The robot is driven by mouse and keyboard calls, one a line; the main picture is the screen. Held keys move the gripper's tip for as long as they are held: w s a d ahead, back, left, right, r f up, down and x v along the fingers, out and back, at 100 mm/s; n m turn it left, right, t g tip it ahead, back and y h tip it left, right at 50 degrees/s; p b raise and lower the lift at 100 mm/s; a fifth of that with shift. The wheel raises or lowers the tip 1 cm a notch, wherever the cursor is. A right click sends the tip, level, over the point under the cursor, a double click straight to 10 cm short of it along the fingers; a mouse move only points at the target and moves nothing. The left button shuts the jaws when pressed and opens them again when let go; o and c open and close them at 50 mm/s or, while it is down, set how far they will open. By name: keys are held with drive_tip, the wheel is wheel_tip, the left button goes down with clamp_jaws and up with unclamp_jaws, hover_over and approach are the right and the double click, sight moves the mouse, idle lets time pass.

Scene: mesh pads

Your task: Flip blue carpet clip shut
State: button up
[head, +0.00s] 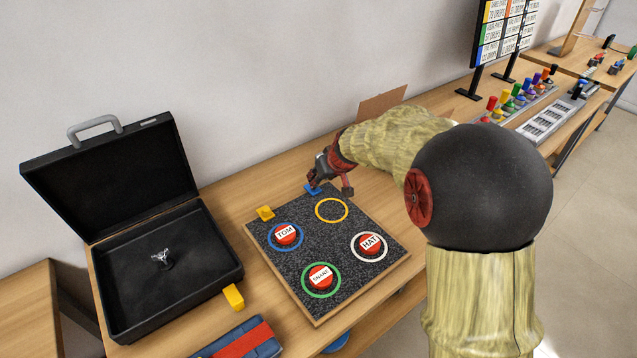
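The blue carpet clip (311,189) is at the back edge of the dark grey carpet (328,240), which lies on a wooden board. The clip is small and partly hidden by my gripper, so I cannot tell whether its flap is up or down. My gripper (331,189) is over the back edge of the carpet with its fingers spread apart and nothing seen between them. Its left finger is right at the blue clip, but I cannot tell whether they touch. Its right finger is over the carpet's back right side.
A yellow clip (265,212) is at the carpet's left corner. Red pads, TOM (286,234), SNARE (321,278) and HAT (370,245), sit in coloured rings; a yellow ring (332,210) is empty. An open black case (222,279) stands left, near a yellow block (233,296).

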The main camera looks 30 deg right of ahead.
drive_tip(key=shift+v, duration=1.85)
